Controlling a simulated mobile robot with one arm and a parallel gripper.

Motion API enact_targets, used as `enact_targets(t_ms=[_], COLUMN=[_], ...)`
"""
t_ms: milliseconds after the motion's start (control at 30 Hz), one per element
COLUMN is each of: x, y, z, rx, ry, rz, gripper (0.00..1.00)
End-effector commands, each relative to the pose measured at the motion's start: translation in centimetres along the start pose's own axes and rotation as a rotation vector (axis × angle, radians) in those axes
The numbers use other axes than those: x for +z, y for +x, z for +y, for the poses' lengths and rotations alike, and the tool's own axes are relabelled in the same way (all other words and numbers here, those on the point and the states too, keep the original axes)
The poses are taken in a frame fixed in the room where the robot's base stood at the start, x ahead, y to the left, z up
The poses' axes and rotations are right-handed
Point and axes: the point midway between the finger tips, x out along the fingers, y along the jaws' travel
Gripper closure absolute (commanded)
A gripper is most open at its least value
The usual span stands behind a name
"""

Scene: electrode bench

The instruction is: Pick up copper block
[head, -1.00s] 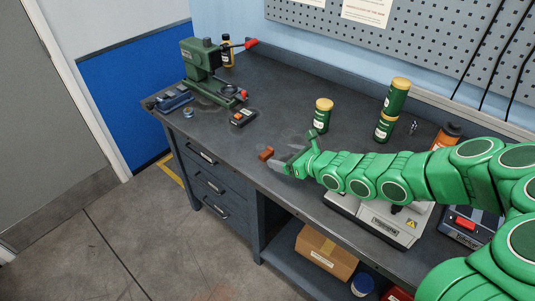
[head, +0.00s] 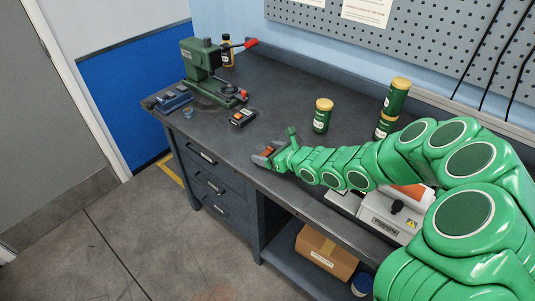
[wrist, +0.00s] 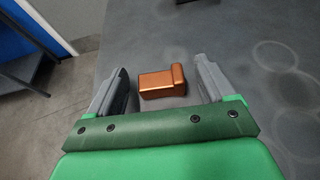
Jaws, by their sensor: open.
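The copper block (wrist: 160,84) is a small, shiny orange-brown piece with a raised end on the right. It lies on the dark bench top (wrist: 250,50) near the front edge. My gripper (wrist: 163,75) is open in the wrist view, with one grey finger on each side of the block and gaps between them and it. In the head view my gripper (head: 270,154) is low over the bench, and the block (head: 268,151) is partly hidden by it.
A green press (head: 203,60) stands at the back left, with a small black device (head: 242,118) in front of it. Green canisters with yellow lids (head: 322,115) stand behind my arm. A grey instrument (head: 388,218) sits under my arm.

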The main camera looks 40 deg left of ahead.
Motion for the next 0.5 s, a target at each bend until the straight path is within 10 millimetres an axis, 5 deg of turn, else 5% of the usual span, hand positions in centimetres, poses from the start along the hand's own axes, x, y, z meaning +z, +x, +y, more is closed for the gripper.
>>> enact_targets(t_ms=[200, 500], x=[0.00, 0.00], y=[0.05, 0.03], z=[0.01, 0.01], rx=[0.000, 0.000], ry=[0.000, 0.000], rz=[0.000, 0.001], gripper=[0.17, 0.61])
